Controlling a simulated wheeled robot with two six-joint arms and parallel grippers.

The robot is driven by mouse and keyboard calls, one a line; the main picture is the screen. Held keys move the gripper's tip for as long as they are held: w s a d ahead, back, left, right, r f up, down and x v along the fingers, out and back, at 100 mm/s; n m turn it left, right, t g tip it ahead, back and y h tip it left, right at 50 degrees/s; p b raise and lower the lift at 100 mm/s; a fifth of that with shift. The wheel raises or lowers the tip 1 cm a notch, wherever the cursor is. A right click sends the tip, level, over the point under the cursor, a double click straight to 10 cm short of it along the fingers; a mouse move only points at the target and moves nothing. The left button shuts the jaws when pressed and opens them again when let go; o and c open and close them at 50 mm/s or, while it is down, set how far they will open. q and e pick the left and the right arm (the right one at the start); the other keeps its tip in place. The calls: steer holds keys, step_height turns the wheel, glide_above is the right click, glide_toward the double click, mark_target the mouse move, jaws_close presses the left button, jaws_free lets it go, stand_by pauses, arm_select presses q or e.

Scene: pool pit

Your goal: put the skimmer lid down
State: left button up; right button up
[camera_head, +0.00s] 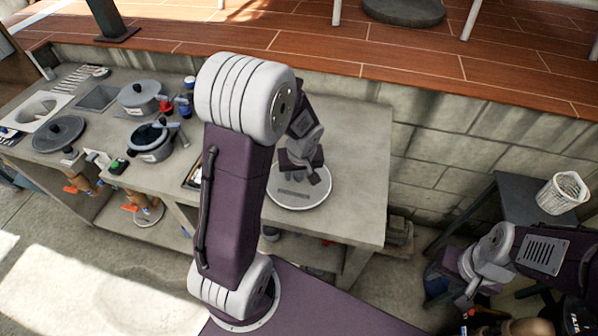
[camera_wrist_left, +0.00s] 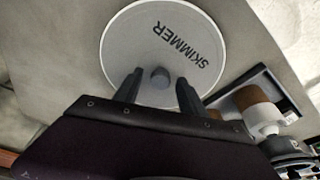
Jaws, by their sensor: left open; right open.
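The skimmer lid (camera_head: 318,196) is a round pale disc lying flat on the grey counter. In the left wrist view the skimmer lid (camera_wrist_left: 140,45) shows the printed word SKIMMER and a small grey knob (camera_wrist_left: 160,77). My left gripper (camera_head: 303,172) is over the lid, partly hidden by its own arm. In the left wrist view my left gripper (camera_wrist_left: 159,88) is open, with one finger on each side of the knob; I cannot tell whether they touch it. My right gripper (camera_head: 468,285) is open and low at the right, away from the lid.
The counter (camera_head: 355,150) is bare right of the lid. Several pots and a dark round lid (camera_head: 58,134) stand on its left part. A tray (camera_wrist_left: 244,88) with a brown and white item is close beside the lid. A white basket (camera_head: 563,193) stands on a dark table at the right.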

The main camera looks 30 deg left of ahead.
arm_select(q)
steer(key=shift+r+p, duration=0.35)
steer(key=shift+r, duration=0.1)
steer(key=p+v, duration=0.1)
steer(key=v, duration=1.1)
steer(key=s+d+f+m+g+h, duration=0.1)
steer(key=s+d+f+m+h, duration=0.1)
steer(key=s+d+f+m, duration=0.3)
steer(key=s+f+m, duration=0.2)
steer(key=s+f, duration=0.1)
steer(key=s, duration=0.1)
steer(key=shift+s+d+f, duration=0.15)
steer(key=shift+s+f, duration=0.15)
